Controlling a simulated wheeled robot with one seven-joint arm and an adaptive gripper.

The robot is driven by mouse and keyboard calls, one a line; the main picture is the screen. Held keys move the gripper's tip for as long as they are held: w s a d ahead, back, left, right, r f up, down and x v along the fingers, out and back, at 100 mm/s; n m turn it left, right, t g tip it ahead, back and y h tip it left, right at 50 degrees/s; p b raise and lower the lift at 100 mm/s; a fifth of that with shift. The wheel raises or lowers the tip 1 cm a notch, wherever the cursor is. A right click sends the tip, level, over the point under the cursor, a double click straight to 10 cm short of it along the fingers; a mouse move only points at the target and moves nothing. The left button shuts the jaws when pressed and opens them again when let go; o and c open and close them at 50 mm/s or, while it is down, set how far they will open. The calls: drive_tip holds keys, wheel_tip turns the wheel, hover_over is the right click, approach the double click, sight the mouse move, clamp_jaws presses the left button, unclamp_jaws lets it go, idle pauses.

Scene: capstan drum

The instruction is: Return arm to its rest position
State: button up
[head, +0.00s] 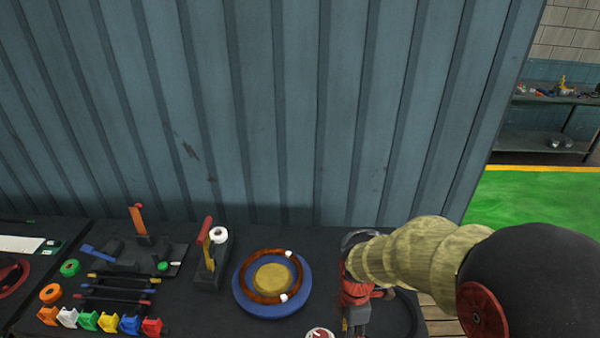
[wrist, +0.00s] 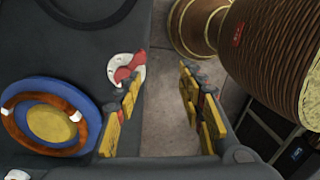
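My gripper (wrist: 160,78) shows in the wrist view with its two yellow-padded fingers well apart. Nothing is between them; grey floor shows through the gap. My arm reaches in from the right of the head view, and its wrist end hangs at the table's right side. There the fingers cannot be made out. A blue disc (head: 242,296) with a brown ring (head: 256,255) and a yellow centre (head: 272,277) lies on the dark table, left of my arm. The disc also shows at the left of the wrist view (wrist: 35,87), apart from my fingers.
A brown rope-wound drum (wrist: 268,45) stands right of my gripper. A white-rimmed red knob (wrist: 127,72) sits near the left finger. Levers (head: 205,240) and coloured blocks (head: 88,320) occupy the table's left (head: 110,215). A blue corrugated wall (head: 250,110) rises behind.

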drive_tip(key=s+d+r+m+t+b, duration=0.3)
drive_tip(key=s+r+m+b, duration=0.2)
drive_tip(key=r+m, duration=0.2)
drive_tip(key=s+d+r+m+t+b, duration=0.3)
drive_tip(key=s+r+m+b, duration=0.2)
drive_tip(key=r+m, duration=0.3)
drive_tip(key=s+m, duration=0.1)
drive_tip(key=m, duration=0.3)
drive_tip(key=shift+s+r+m+t+b, duration=0.15)
drive_tip(key=shift+s+m+t+b, duration=0.1)
drive_tip(key=shift+m+t+b, duration=0.05)
